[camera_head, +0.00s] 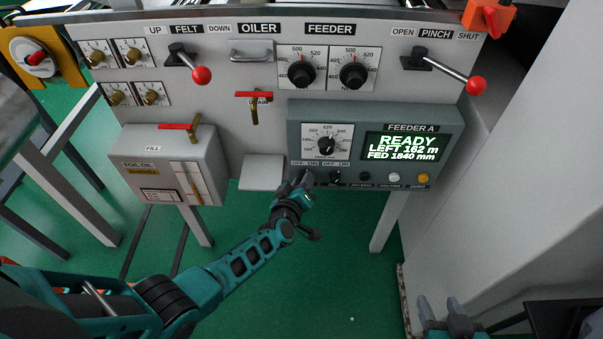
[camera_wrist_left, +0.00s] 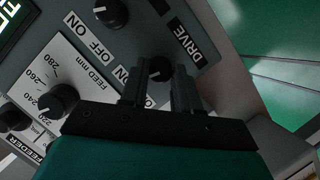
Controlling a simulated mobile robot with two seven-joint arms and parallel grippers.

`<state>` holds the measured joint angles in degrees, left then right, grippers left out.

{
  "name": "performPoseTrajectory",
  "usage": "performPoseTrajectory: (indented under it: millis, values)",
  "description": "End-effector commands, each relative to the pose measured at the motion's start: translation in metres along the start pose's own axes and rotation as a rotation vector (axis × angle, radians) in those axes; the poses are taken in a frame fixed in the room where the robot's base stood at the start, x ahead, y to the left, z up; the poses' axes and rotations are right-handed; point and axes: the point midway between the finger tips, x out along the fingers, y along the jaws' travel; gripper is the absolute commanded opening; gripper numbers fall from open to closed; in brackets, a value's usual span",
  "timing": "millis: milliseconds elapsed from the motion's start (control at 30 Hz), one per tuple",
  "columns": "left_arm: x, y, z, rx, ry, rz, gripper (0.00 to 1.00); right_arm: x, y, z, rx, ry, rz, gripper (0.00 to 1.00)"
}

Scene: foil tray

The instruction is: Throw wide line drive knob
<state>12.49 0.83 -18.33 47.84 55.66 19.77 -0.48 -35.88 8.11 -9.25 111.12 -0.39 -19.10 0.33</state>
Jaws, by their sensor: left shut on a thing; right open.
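The grey FEEDER A box (camera_head: 455,118) hangs on the machine front, with its screen (camera_head: 401,147) lit and showing READY. Two dark switch knobs sit in its lower left, each under OFF and ON labels. My left gripper (camera_head: 306,182) covers the leftmost one, the drive knob, in the head view. In the left wrist view the fingers of my left gripper (camera_wrist_left: 158,88) are closed around this drive knob (camera_wrist_left: 156,66), beside a label ending in DRIVE. The fingers hide part of its OFF/ON label. My right gripper (camera_head: 448,318) is open and empty at the bottom right.
A second switch knob (camera_head: 335,178) stands close to the right of my left gripper; it also shows in the left wrist view (camera_wrist_left: 111,13). The feed dial (camera_head: 326,145) is above. White (camera_head: 394,177) and yellow (camera_head: 423,178) buttons lie further right. Floor below is open.

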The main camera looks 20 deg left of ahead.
Motion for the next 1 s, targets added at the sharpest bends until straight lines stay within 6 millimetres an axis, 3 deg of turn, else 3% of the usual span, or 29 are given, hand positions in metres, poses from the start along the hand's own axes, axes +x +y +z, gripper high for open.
performPoseTrajectory:
  millis: [300,933,967,1000]
  values:
    - [0.0,0.003,-0.001,0.146,0.0,-0.062,0.01,-0.011,0.0,-0.017,0.0,0.0,-0.001,0.5]
    - [0.001,0.002,0.0,0.195,0.002,-0.08,0.01,-0.013,0.0,-0.02,0.0,0.0,-0.001,0.5]
    - [0.001,0.002,0.0,0.195,0.002,-0.08,0.32,-0.013,0.0,-0.02,0.0,0.0,-0.001,0.5]
    - [0.001,0.002,0.0,0.195,0.002,-0.08,0.36,-0.013,0.0,-0.02,0.0,0.0,-0.001,0.5]
